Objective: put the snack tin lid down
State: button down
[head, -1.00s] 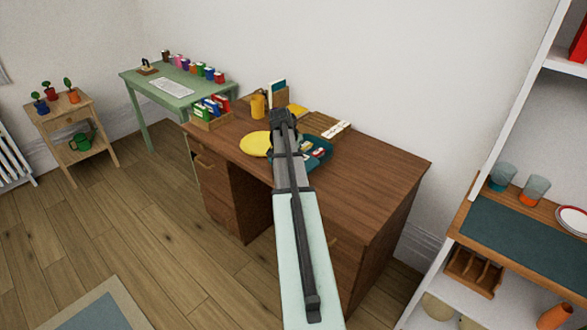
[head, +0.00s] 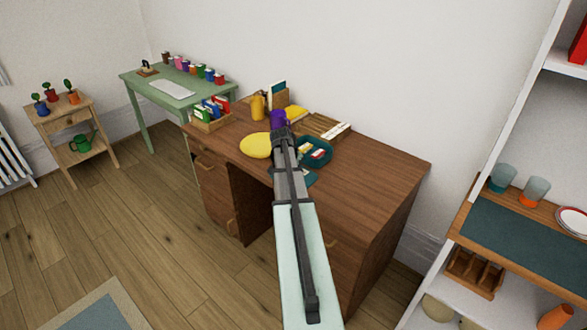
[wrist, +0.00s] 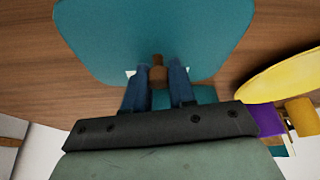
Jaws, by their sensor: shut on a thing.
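My gripper (wrist: 158,88) is shut on the brown knob (wrist: 158,76) of the teal snack tin lid (wrist: 150,35). The broad lid fills the upper middle of the wrist view, over the wooden desk. In the head view my arm hides most of the lid; a teal corner (head: 310,179) shows just right of the arm and appears to be its edge. The open teal tin (head: 328,157) stands behind it on the desk, with pale and red contents. I cannot tell whether the lid touches the desk.
A yellow plate (head: 255,146) lies left of my arm. A purple item (head: 279,118), a yellow mug (head: 258,107) and a wooden tray (head: 322,124) stand behind. A book box (head: 210,124) sits at the desk's left. The desk's right part (head: 375,170) is clear.

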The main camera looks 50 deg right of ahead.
jog(key=c, duration=0.9)
grip_release()
jog(key=shift+c, duration=0.2)
jog(key=v, duration=1.2)
jog(key=shift+r, duration=0.1)
